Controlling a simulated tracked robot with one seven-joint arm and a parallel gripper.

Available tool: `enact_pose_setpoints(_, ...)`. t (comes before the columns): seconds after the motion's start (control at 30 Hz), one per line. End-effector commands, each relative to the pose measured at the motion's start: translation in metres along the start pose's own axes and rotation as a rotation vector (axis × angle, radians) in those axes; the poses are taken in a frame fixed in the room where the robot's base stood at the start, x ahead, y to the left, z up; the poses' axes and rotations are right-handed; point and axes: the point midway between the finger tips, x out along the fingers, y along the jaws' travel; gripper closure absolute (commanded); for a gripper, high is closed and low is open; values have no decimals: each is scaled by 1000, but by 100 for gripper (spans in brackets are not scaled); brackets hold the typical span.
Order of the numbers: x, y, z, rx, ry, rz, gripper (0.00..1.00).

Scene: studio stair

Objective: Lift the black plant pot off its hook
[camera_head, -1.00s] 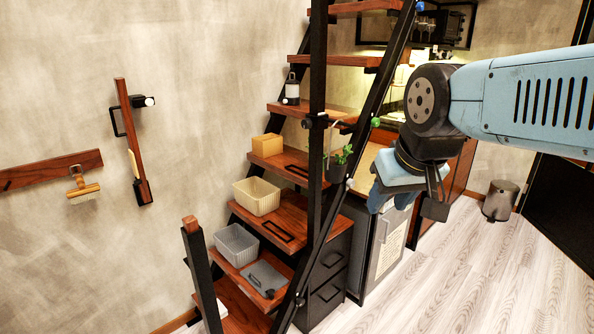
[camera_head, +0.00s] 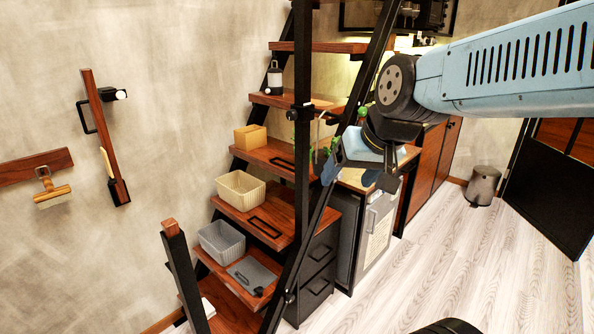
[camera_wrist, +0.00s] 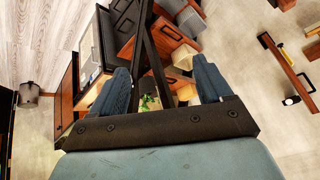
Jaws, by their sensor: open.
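In the wrist view the leaves (camera_wrist: 148,102) show low between the fingers, just beyond the gripper's dark palm edge; the pot cannot be made out clearly. My gripper (camera_head: 333,172) is in front of the staircase, close to the right of the plant in the picture. Its two blue fingers (camera_wrist: 161,66) stand wide apart, with nothing held between them.
The black stair post (camera_head: 302,110) and slanting rail (camera_head: 318,215) are close to my gripper. Steps hold a cardboard box (camera_head: 250,138), a cream basket (camera_head: 241,190) and a grey basket (camera_head: 221,242). The pale floor (camera_head: 440,265) at right is mostly clear; a bin (camera_head: 482,186) stands there.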

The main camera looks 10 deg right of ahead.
Motion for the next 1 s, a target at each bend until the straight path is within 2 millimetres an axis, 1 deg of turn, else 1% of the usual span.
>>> enact_pose_setpoints(0.03,15,-6,-11,18,3,-39,16)
enact_pose_setpoints(0.17,49,-20,-39,90,37,-117,4)
enact_pose_setpoints(0.2,60,-24,-47,114,47,-133,0)
enact_pose_setpoints(0.37,107,-35,-76,211,91,-157,0)
enact_pose_setpoints(0.5,148,-40,-95,293,137,-131,0)
enact_pose_setpoints(0.63,186,-40,-106,355,187,-73,0)
enact_pose_setpoints(0.8,230,-33,-115,411,269,47,0)
enact_pose_setpoints(0.9,249,-29,-119,425,332,133,0)
enact_pose_setpoints(1.0,262,-23,-123,431,410,226,0)
